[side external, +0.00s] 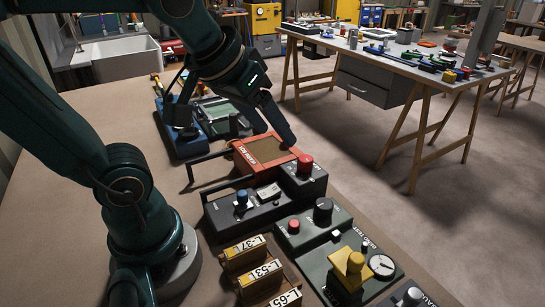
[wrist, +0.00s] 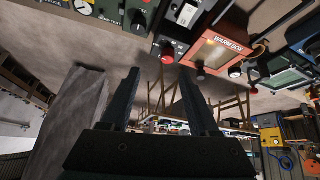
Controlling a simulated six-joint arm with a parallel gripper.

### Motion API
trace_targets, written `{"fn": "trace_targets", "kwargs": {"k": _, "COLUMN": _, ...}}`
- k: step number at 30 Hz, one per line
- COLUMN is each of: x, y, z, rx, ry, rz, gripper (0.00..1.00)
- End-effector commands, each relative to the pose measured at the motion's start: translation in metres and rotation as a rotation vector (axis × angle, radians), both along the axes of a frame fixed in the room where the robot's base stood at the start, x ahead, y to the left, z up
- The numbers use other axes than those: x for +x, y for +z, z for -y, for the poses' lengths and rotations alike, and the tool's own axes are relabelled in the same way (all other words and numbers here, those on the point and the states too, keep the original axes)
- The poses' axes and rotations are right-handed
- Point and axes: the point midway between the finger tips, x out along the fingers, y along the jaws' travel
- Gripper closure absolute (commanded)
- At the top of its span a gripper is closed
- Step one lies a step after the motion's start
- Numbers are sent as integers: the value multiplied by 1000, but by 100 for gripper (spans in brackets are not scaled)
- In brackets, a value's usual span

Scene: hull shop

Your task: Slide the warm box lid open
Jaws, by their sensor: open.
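The warm box (side external: 240,150) is an orange-red case with a brown top panel, on the bench among the control boxes. It also shows upside-tilted at the top of the wrist view (wrist: 228,44), with its name on the rim and a dark knob (wrist: 200,73) at its edge. I cannot tell whether the lid is fully shut. My gripper (side external: 288,138) is at the box's far right side in the side view, partly overlapping it. In the wrist view my gripper (wrist: 160,72) has its two fingers apart with nothing between them; the box lies beyond and to the right of them.
A black box with a red button (side external: 305,164) sits close to the right of the warm box. A blue device (side external: 180,137) and a green-screened unit (side external: 220,113) stand behind it. Dark bar handles (side external: 210,164) are nearby. Labelled wooden blocks (side external: 254,268) are in front.

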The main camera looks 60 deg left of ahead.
Motion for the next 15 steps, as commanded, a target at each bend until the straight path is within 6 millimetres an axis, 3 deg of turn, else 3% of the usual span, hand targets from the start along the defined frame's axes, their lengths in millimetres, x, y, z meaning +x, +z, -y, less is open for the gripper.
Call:
{"fn": "trace_targets", "kwargs": {"k": 7, "x": 67, "y": 2, "z": -50, "rx": -23, "ry": 259, "rz": -27, "gripper": 39}}
{"fn": "trace_targets", "kwargs": {"k": 12, "x": 101, "y": -18, "z": -91, "rx": -29, "ry": 405, "rz": -70, "gripper": 39}}
{"fn": "trace_targets", "kwargs": {"k": 15, "x": 112, "y": -35, "z": -111, "rx": -27, "ry": 457, "rz": -106, "gripper": 39}}
